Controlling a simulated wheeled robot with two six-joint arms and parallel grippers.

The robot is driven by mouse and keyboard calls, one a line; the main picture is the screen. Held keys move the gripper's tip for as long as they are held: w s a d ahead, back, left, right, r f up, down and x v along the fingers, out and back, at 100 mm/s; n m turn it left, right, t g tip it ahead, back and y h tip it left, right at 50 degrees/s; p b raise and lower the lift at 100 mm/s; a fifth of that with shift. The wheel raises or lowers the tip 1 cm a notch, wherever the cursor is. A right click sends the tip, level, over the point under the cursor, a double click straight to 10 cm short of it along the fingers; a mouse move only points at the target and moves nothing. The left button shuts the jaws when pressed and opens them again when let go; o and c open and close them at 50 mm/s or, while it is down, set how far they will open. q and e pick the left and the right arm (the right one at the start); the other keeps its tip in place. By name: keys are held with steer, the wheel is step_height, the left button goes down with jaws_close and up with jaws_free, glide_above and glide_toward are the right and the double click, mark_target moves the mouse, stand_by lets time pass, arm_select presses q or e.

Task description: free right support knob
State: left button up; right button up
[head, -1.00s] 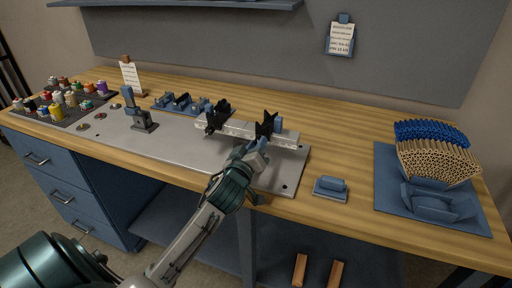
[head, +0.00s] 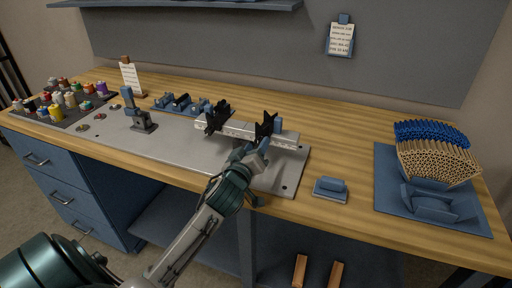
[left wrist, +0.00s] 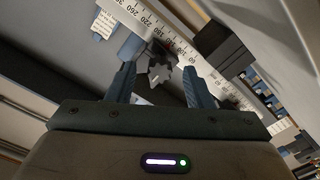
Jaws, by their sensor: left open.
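A pale rail (head: 240,130) with scale numbers lies across the grey plate. It carries two black supports: the left support (head: 216,118) and the right support (head: 266,126). My left gripper (head: 252,150) is at the front of the right support, and its fingers partly hide that support's lower part. In the left wrist view the open fingers (left wrist: 160,80) point at a dark star-shaped knob (left wrist: 158,68) that shows between their tips. The rail (left wrist: 190,52) is behind it. I cannot tell whether the fingers touch the knob. My right gripper is not in view.
The grey plate (head: 185,152) also bears an upright blue-grey stand (head: 138,115). Blue holders (head: 182,103) stand behind it. Coloured jars (head: 57,108) are at the left. A small blue block (head: 331,187) and a tray of rods (head: 436,155) are at the right, with bare wood between.

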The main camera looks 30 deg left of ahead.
arm_select(q)
steer(key=b+v, duration=0.1)
steer(key=v, duration=0.8)
steer(key=shift+s+f+b, duration=0.1)
steer(key=shift+b, duration=0.3)
steer(key=shift+s+d, duration=0.1)
steer(key=shift+s, duration=0.45)
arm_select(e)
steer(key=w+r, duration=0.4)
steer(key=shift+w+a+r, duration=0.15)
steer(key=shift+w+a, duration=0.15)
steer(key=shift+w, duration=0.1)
